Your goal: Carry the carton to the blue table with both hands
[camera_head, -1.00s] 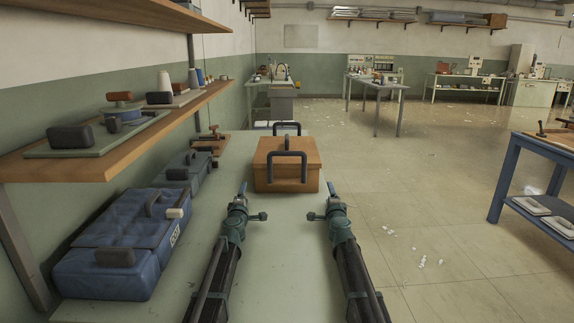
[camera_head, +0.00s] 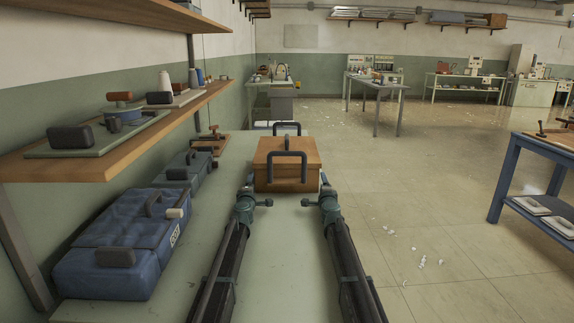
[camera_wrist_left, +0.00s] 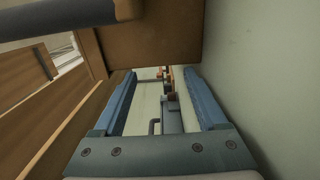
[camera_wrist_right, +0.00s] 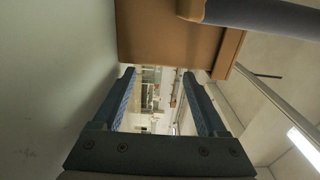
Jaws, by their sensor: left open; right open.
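The carton (camera_head: 270,168) is a brown box with dark bar handles, upright on a pale green bench (camera_head: 278,270). My left gripper (camera_head: 249,184) is at its near left corner, open and empty. My right gripper (camera_head: 323,184) is at its near right corner, also open and empty. In the left wrist view the carton (camera_wrist_left: 155,45) is close to the open fingers (camera_wrist_left: 158,78). In the right wrist view the carton (camera_wrist_right: 160,35) is close to the fingers (camera_wrist_right: 158,76). I cannot tell whether they touch. The blue table (camera_head: 508,178) stands at the right, partly out of view.
A blue bag-like case (camera_head: 120,245) lies on the bench at the left, under a wooden shelf (camera_head: 65,165) holding tools. Open floor (camera_head: 430,220) with scattered white bits lies between the bench and the blue table. Another table (camera_head: 375,88) stands farther back.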

